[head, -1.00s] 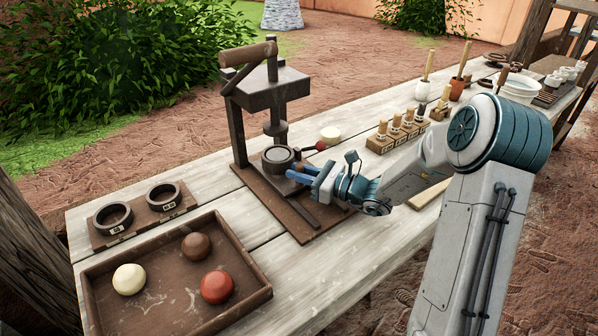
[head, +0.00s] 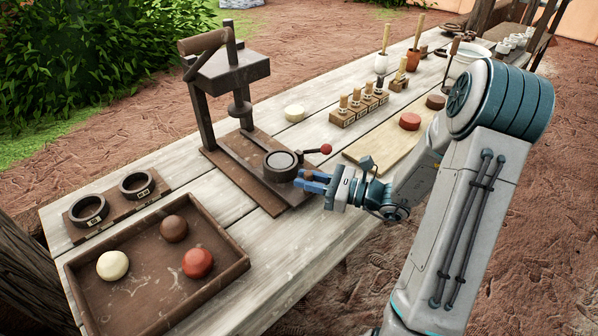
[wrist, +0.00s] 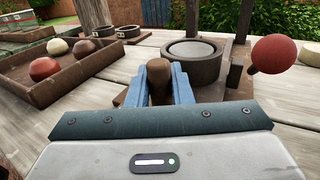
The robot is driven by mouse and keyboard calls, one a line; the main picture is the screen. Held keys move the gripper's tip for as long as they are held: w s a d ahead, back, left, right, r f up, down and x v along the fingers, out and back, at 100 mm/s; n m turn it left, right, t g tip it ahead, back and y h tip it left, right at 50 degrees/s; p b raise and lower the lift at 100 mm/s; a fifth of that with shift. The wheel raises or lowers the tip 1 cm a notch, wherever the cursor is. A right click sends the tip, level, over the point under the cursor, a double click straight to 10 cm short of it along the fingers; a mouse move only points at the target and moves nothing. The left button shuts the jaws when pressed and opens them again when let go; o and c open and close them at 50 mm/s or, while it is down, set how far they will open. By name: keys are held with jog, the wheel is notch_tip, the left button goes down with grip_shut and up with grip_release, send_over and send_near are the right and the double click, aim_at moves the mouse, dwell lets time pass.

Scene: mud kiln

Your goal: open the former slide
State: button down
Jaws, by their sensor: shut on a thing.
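The former slide carries a round dark cup (head: 281,165), which sits out from under the press's ram, at the near right end of its base (head: 225,157). In the wrist view the cup (wrist: 191,62) stands just beyond my fingers. My gripper (head: 314,181) is shut on the slide's brown handle (wrist: 160,82), which shows between the blue fingers in the wrist view. The press (head: 230,75) stands behind, with its ram (head: 240,106) over bare base. A red-knobbed lever (head: 326,149) sticks out beside the cup.
A brown tray (head: 240,262) with cream, brown and red balls lies at the front left. A board with two rings (head: 112,207) is behind it. Stamps on wooden blocks (head: 357,107) and a pale board (head: 385,157) lie to the right. Bare planks lie in front of the press.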

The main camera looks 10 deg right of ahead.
jog(key=shift+s+d, duration=0.1)
jog(key=c, duration=1.3)
grip_release()
jog(key=shift+c, duration=0.2)
jog(key=v, duration=1.4)
jog(key=shift+r, duration=0.1)
